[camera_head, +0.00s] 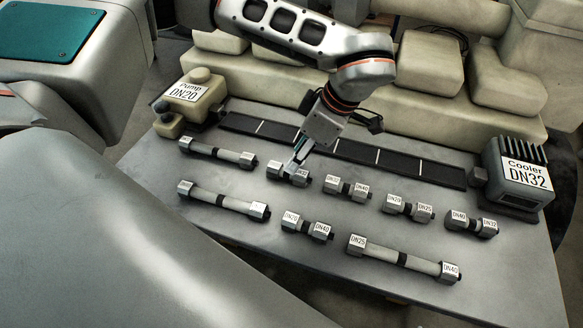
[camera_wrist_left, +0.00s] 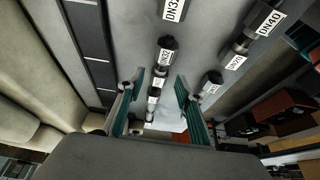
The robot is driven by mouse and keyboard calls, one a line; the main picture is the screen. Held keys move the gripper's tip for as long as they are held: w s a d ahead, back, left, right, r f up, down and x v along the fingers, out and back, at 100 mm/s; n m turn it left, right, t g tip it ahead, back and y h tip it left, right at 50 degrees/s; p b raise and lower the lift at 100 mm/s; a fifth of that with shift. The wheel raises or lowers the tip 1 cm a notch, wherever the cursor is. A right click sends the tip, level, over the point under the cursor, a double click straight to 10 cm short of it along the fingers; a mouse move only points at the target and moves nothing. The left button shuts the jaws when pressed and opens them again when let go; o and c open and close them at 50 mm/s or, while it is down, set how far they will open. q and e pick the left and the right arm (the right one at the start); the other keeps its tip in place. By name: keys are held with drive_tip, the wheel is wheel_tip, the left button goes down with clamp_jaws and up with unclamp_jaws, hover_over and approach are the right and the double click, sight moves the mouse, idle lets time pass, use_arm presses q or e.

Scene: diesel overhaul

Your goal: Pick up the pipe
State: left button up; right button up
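A row of short pipes with labelled grey hex ends lies on the grey table. My left gripper (camera_head: 297,163) is pointed down over one short pipe (camera_head: 301,176) in the back row and hides part of it. My right gripper is not in view.
Other pipes lie around, including a long DN25–DN40 pipe (camera_head: 416,262) and a short pipe to the right (camera_head: 347,189). A black strip (camera_head: 400,165) runs behind the rows. The Pump DN20 block (camera_head: 191,91) and Cooler DN32 block (camera_head: 519,176) stand at the table's ends.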

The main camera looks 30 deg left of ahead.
sight(288, 174)
use_arm(q)
drive_tip(key=shift+s+a+f, duration=0.15)
drive_tip(key=shift+a+f, duration=0.05)
drive_tip(key=shift+f, duration=0.3)
drive_tip(key=x, duration=0.5)
drive_tip(key=shift+d+p, duration=0.1)
drive_tip(key=shift+p, duration=0.3)
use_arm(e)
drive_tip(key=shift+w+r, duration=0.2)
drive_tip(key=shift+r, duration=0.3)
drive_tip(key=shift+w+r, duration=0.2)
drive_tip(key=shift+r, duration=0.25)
use_arm(q)
clamp_jaws()
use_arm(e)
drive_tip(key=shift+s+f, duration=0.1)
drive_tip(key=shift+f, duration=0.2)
